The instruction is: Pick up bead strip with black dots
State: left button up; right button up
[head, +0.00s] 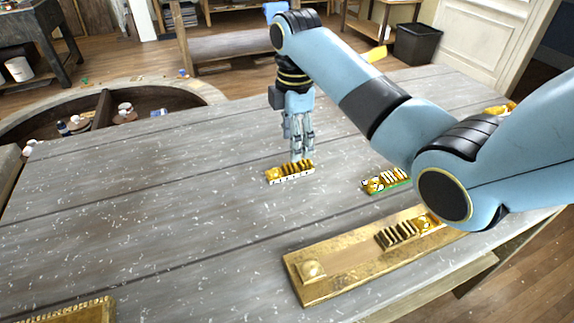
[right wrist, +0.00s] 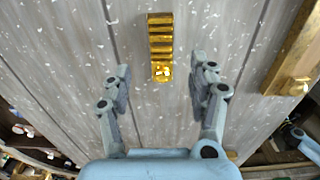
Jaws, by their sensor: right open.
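A gold ribbed bead strip with a white side that carries black dots (head: 290,173) lies flat on the grey plank table. It also shows in the right wrist view (right wrist: 160,42), where its dotted side is not visible. My right gripper (head: 299,155) points down just above this strip, near its right part in the head view. In the right wrist view the gripper (right wrist: 160,78) is open and empty, with the strip's near end between and just ahead of the fingertips. I cannot tell the exact height of the gap. My left gripper is not in view.
A similar strip with a green side (head: 388,181) lies to the right, partly near my arm. A gilt tray (head: 345,272) at the front holds another ribbed strip (head: 398,234). A gilt piece (head: 85,312) is at the lower left. The table's left middle is clear.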

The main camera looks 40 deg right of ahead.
aim_at(291, 165)
jog(key=shift+s+f, duration=0.1)
jog(key=shift+f, duration=0.75)
jog(key=f, duration=0.5)
jog(key=shift+a+f+p, duration=0.1)
jog(key=shift+a+p, duration=0.2)
jog(key=shift+p, duration=0.05)
jog(key=shift+c, duration=2.8)
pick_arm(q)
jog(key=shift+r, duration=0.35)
pick_arm(e)
grip_shut()
